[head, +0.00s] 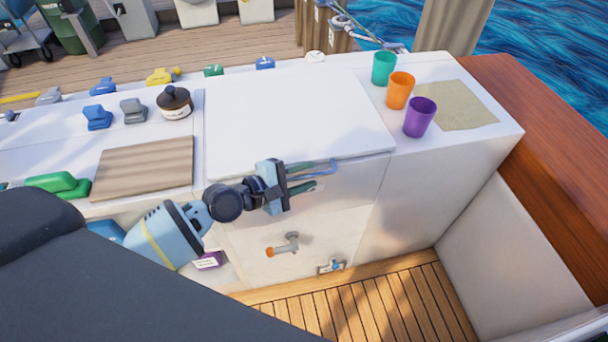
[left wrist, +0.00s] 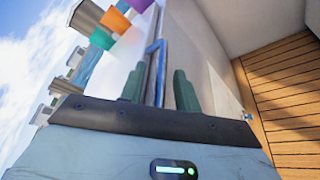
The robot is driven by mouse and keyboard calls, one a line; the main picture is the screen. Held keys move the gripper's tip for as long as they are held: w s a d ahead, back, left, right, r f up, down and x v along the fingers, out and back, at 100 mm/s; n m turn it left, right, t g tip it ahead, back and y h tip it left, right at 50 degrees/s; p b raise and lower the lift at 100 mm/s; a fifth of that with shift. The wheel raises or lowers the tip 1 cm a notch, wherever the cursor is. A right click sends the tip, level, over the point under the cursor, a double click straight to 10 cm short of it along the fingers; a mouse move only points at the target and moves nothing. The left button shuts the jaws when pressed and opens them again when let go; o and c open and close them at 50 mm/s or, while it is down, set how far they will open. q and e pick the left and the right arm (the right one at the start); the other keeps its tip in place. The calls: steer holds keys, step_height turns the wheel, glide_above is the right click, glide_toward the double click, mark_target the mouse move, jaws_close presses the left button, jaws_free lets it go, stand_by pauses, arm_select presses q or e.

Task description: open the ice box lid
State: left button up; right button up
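The ice box lid (head: 290,105) is a large white panel lying flat and shut in the counter top. A thin blue handle (head: 325,166) shows at its front edge. My left gripper (head: 308,177) is at this front edge, pointing right, with its two green fingers apart. In the left wrist view the blue handle (left wrist: 156,68) appears between the open fingers (left wrist: 160,88), with a gap to each side; I cannot tell how deep it sits between them. My right gripper is not in view.
Green (head: 384,68), orange (head: 400,89) and purple (head: 418,117) cups stand right of the lid, beside a beige mat (head: 457,105). A dark jar (head: 174,102) and a wooden board (head: 143,167) are on the left. A tap (head: 285,245) sticks out of the front panel below.

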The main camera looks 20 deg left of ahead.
arm_select(q)
steer(key=shift+c, duration=0.2)
jaws_close()
